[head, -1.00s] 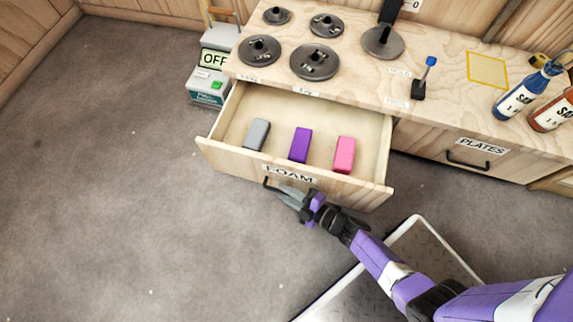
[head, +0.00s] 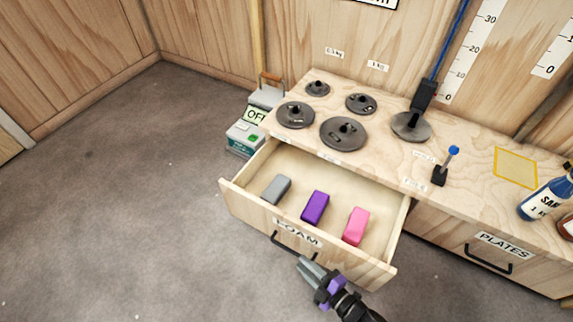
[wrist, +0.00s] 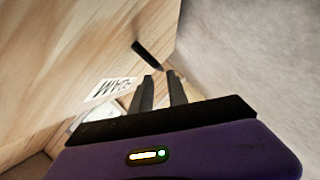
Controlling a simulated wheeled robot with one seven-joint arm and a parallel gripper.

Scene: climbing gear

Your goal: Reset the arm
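My gripper (head: 306,264) is in front of the open FOAM drawer (head: 245,205), close to the right end of its dark handle (head: 290,245). In the wrist view the two dark fingers (wrist: 163,84) stand apart with a gap and nothing between them. The handle (wrist: 147,54) shows just beyond the fingertips, and I see no grip on it. The drawer is pulled out and holds a grey block (head: 276,189), a purple block (head: 315,207) and a pink block (head: 356,226).
Several dark weight plates (head: 343,132) lie on the wooden counter. A small stand with a blue knob (head: 453,151) and a blue bottle (head: 545,197) are to the right. A shut PLATES drawer (head: 485,250) is below. Floor at left is clear.

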